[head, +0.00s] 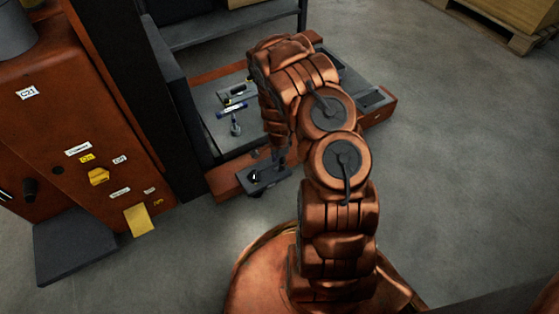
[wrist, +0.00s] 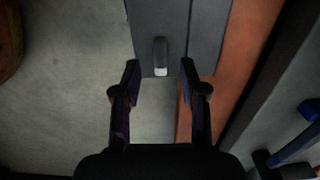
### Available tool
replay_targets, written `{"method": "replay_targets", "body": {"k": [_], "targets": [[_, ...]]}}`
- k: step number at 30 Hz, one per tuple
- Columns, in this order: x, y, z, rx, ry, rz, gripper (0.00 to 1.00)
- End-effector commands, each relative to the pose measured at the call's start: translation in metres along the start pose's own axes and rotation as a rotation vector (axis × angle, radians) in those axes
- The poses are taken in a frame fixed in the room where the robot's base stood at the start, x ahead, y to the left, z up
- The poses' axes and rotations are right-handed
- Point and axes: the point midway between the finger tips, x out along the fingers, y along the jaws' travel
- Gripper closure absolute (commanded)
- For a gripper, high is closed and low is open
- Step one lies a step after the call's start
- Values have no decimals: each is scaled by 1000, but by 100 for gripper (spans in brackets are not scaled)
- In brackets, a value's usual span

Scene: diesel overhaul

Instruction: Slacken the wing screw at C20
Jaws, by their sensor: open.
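A small dark upright piece, probably the wing screw (wrist: 160,58), stands on a dark grey plate (wrist: 205,20) in the wrist view, with a pale lower end. No C20 label is readable, so I cannot confirm which fitting it is. My gripper (wrist: 160,75) is open and empty, with one finger to each side of the piece's line and the tips just short of it. It does not touch the piece. In the head view the plate (head: 270,183) juts from the orange bench edge, and my gripper (head: 278,158) is above it, partly hidden by my arm.
An orange-edged bench (head: 225,182) carries a blue marker-like item (head: 232,111) and other small tools. An orange cabinet (head: 70,110) marked C21 stands left, with a yellow knob (head: 98,177). A dark post stands between them.

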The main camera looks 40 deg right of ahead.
Motion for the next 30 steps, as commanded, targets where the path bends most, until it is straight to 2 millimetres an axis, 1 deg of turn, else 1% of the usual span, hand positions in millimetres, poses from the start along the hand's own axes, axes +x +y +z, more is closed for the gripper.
{"method": "replay_targets", "body": {"k": [30], "targets": [[33,0,0,1,0,-1,57]]}}
